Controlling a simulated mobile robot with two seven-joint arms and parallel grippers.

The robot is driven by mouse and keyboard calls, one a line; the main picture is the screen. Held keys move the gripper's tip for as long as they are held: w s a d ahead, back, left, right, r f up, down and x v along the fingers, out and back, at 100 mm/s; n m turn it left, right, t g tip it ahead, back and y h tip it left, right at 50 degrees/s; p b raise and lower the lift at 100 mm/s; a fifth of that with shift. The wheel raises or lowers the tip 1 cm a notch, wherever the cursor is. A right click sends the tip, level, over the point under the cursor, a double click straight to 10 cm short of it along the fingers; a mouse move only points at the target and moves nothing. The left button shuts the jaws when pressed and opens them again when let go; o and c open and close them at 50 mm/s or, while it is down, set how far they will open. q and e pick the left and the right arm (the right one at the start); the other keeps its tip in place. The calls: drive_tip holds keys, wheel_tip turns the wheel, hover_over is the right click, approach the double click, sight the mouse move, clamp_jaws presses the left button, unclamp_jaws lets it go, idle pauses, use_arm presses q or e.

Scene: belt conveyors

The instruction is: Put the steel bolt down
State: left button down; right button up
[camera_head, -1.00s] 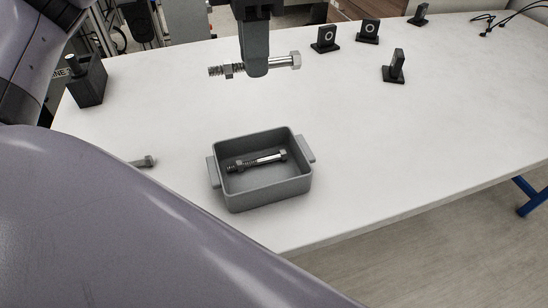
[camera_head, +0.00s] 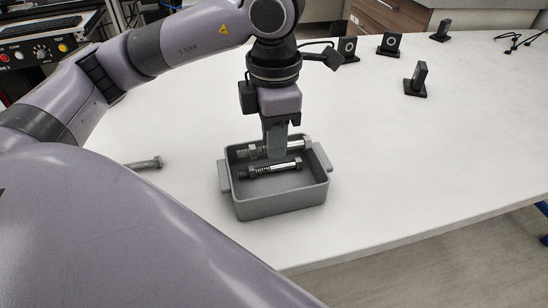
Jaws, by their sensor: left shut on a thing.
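My left gripper (camera_head: 277,153) reaches down over the grey bin (camera_head: 281,207) from above. It is shut on a steel bolt (camera_head: 296,144), which lies level, with its hex head to the right and a nut and thread to the left. The held bolt shows at the far side of the bin's opening; I cannot tell whether it touches the bin. A second steel bolt (camera_head: 285,167) with a nut lies in the bin, in front of the held one. The fingers hide the middle of the held bolt. My right gripper is not in view.
Several black stands, one at the right (camera_head: 416,80), are at the back. The table right of the bin is clear.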

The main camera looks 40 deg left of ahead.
use_arm(q)
drive_tip(key=shift+f, duration=2.25)
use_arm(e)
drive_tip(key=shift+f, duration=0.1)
use_arm(q)
drive_tip(key=shift+f+b, duration=0.65)
drive_tip(key=shift+b, duration=0.25)
drive_tip(key=c, duration=1)
unclamp_jaws()
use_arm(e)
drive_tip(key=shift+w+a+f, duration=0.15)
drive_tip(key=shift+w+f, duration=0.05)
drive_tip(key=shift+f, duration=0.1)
use_arm(q)
drive_tip(key=shift+r, duration=0.15)
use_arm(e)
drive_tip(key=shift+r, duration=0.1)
